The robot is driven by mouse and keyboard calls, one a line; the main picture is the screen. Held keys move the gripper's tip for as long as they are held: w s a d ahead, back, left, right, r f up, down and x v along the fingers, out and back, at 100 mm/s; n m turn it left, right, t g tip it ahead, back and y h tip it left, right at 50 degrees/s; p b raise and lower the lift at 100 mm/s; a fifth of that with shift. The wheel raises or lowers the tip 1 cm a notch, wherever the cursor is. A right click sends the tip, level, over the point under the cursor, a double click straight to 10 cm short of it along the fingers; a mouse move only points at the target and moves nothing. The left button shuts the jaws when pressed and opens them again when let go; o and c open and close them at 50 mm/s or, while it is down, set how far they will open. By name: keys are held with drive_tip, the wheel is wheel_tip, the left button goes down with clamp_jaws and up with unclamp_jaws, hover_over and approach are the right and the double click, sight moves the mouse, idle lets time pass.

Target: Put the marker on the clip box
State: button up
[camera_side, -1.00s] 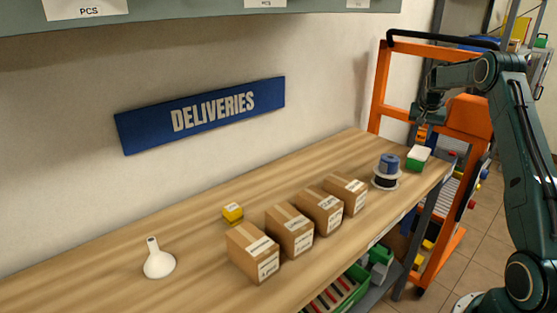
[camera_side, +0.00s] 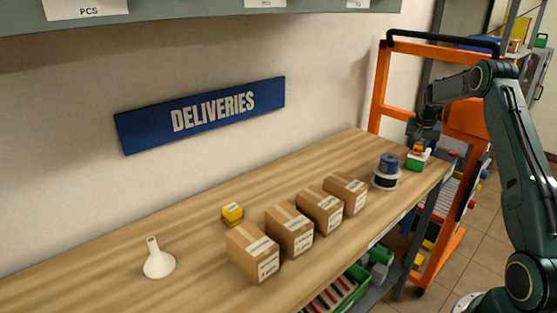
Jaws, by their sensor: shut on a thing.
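The clip box (camera_side: 415,165), green with a white top, sits at the far right end of the wooden bench. My gripper (camera_side: 419,147) is directly above it, pointing down. It is shut on a small orange thing, which I take as the marker (camera_side: 419,150). The marker is at the top of the clip box. I cannot tell whether it touches the box. The fingers hide part of the marker, and its details are too small to make out.
A blue and dark spool (camera_side: 388,165) stands just left of the clip box. Several cardboard boxes (camera_side: 289,231) line the bench's front edge. A yellow box (camera_side: 232,213) and a white funnel (camera_side: 157,260) are farther left. An orange frame (camera_side: 380,90) stands behind my arm.

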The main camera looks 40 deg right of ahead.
drive_tip(key=shift+f, duration=0.1)
drive_tip(key=o, duration=0.9)
drive_tip(key=shift+o, duration=0.2)
drive_tip(key=v, duration=1.2)
